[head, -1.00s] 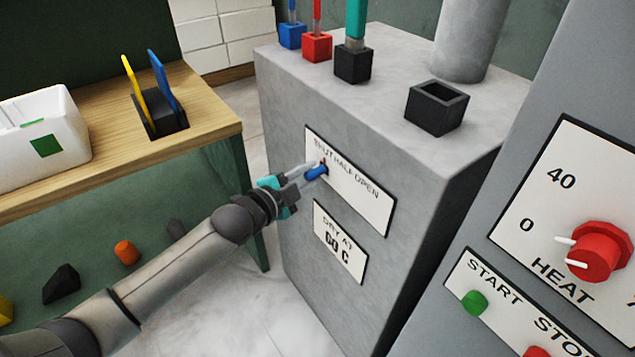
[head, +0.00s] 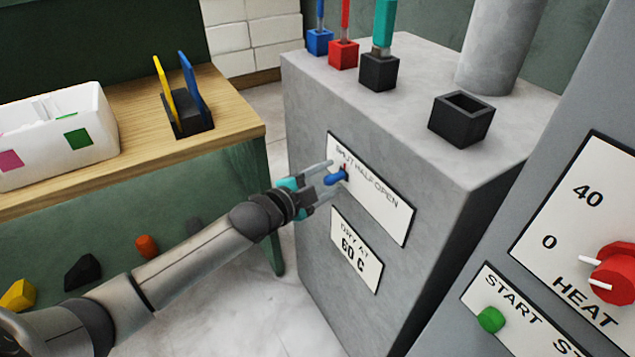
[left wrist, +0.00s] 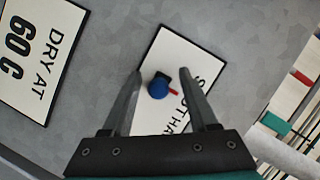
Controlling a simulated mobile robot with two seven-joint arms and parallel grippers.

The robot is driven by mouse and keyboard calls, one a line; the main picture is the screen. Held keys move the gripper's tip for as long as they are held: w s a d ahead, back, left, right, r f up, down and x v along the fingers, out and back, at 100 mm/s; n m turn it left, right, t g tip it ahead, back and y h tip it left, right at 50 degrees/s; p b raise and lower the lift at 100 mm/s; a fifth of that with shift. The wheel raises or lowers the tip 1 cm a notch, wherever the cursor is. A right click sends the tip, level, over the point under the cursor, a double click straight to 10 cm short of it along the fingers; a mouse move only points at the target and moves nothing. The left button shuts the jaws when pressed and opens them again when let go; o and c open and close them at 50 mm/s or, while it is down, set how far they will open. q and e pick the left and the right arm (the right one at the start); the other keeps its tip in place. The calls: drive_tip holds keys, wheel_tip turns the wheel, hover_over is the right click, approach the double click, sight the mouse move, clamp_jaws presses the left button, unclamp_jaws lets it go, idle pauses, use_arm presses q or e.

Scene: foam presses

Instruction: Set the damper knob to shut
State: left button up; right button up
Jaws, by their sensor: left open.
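The damper knob (head: 335,178) is blue with a red pointer, on a white plate (head: 397,222) lettered SHUT HALF OPEN on the grey cabinet's front. In the left wrist view the knob (left wrist: 158,89) shows between the fingers, with clear gaps on both sides. Its red pointer is turned towards the lettering, near SHUT; I cannot tell the exact mark. My left gripper (head: 335,174) is open at the knob, its fingers on either side. It also shows in the left wrist view (left wrist: 161,73). My right gripper is out of view.
A DRY AT 60 C plate (head: 357,250) is below the knob. Coloured tools stand in holders on the cabinet top, beside an empty black holder (head: 462,118). A panel with a red heat knob (head: 615,272) stands at right. A wooden table (head: 225,138) is at left.

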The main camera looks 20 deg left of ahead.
use_arm(q)
drive_tip(key=shift+s+a+r, duration=0.15)
drive_tip(key=shift+s+a, duration=0.1)
drive_tip(key=shift+s, duration=0.35)
drive_tip(key=p+v, duration=0.4)
drive_tip(key=v, duration=1)
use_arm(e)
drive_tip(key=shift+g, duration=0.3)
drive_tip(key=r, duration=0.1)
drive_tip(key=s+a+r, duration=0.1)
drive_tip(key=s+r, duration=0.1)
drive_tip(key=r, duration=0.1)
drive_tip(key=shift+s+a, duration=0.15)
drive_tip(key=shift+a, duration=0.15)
use_arm(q)
drive_tip(key=shift+w, duration=0.1)
